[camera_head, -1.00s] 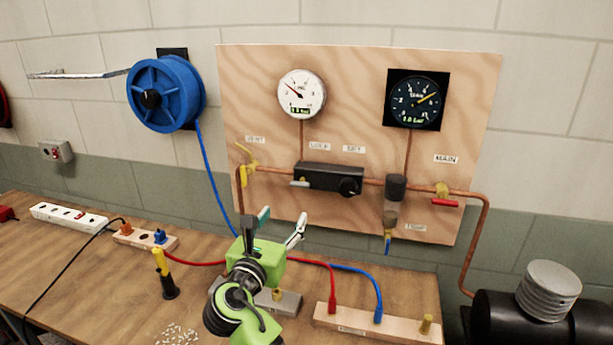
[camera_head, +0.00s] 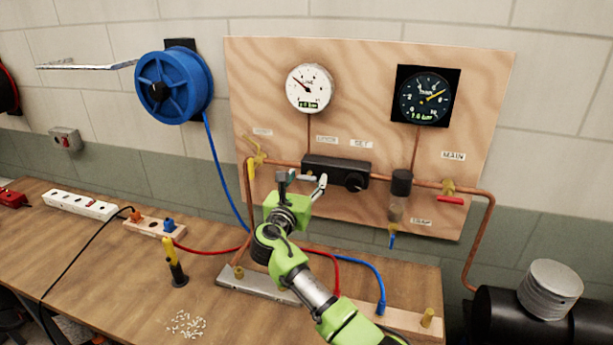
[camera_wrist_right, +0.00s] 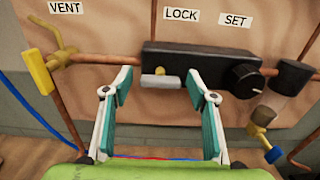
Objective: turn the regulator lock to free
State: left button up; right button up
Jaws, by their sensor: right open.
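The regulator (camera_head: 336,172) is a black block on the copper pipe of the plywood board. Its lock (camera_wrist_right: 161,81) is a light grey lever with a brass pivot under the LOCK label in the right wrist view; it lies about level, and its left part is close to a fingertip. A black SET knob (camera_wrist_right: 243,79) sits to its right. My right gripper (camera_head: 301,183) is open and empty just in front of and below the lock; in the right wrist view its fingers (camera_wrist_right: 158,88) stand on either side of the lever, with no contact visible. My left gripper is out of view.
A yellow VENT valve (camera_wrist_right: 40,72) is left of the regulator. A dark filter bowl (camera_head: 401,183) and a red-handled MAIN valve (camera_head: 449,193) are on the right. Red and blue cables (camera_head: 375,285) run across the bench below. A yellow-black tool (camera_head: 173,262) stands on the bench.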

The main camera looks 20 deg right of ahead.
jog(key=shift+w+d, duration=0.25)
jog(key=shift+w, duration=0.05)
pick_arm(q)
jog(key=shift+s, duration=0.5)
pick_arm(e)
jog(key=c, duration=1.1)
